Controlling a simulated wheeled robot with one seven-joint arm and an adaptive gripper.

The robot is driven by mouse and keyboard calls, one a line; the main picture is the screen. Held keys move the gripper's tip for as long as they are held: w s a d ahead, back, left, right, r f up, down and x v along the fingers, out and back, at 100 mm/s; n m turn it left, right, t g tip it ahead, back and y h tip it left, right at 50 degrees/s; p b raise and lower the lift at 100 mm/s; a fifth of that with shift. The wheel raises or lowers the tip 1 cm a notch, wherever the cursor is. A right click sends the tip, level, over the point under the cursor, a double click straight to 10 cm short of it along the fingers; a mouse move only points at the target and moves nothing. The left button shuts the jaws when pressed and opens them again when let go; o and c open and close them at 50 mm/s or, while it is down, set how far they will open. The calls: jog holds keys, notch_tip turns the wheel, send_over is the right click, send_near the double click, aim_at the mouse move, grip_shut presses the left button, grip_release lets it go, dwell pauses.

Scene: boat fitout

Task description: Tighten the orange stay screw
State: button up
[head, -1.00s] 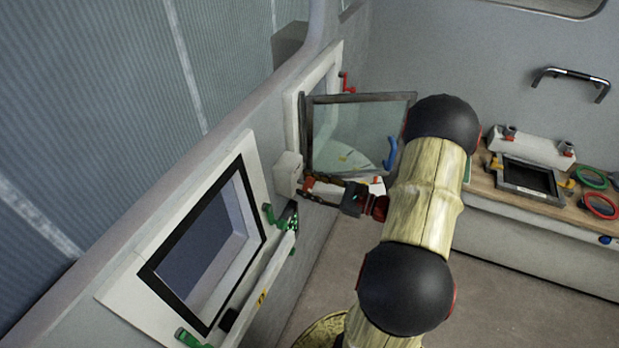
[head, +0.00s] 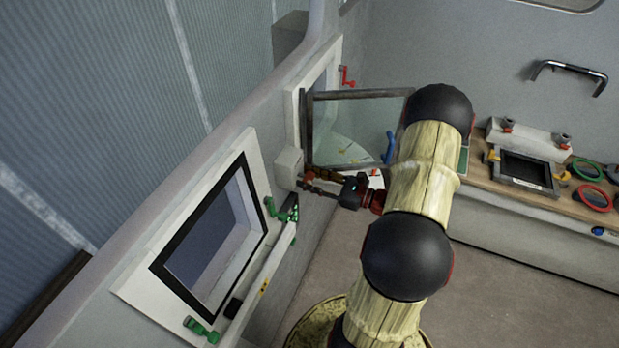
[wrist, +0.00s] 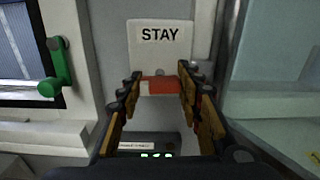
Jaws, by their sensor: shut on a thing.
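The orange stay screw (wrist: 159,85) shows in the wrist view, just below the white block marked STAY (wrist: 160,45). My gripper (wrist: 160,86) is at the screw, with one finger on each side of it, shut on it. In the head view my gripper (head: 308,182) reaches to the pale stay block (head: 289,167) on the wall. The screw is hidden behind the fingers there. The hinged glass window (head: 352,130) stands swung out from the wall beside the block.
A closed window with a black frame (head: 212,240) and green handles (head: 276,209) is left of my gripper. A blue handle (head: 389,148) is on the open pane. A bench (head: 478,183) at right holds a small frame and coloured rings.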

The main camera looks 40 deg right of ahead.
jog(key=shift+f, duration=0.15)
jog(key=o, duration=1.1)
jog(key=shift+o, duration=0.5)
jog(key=v, duration=1.2)
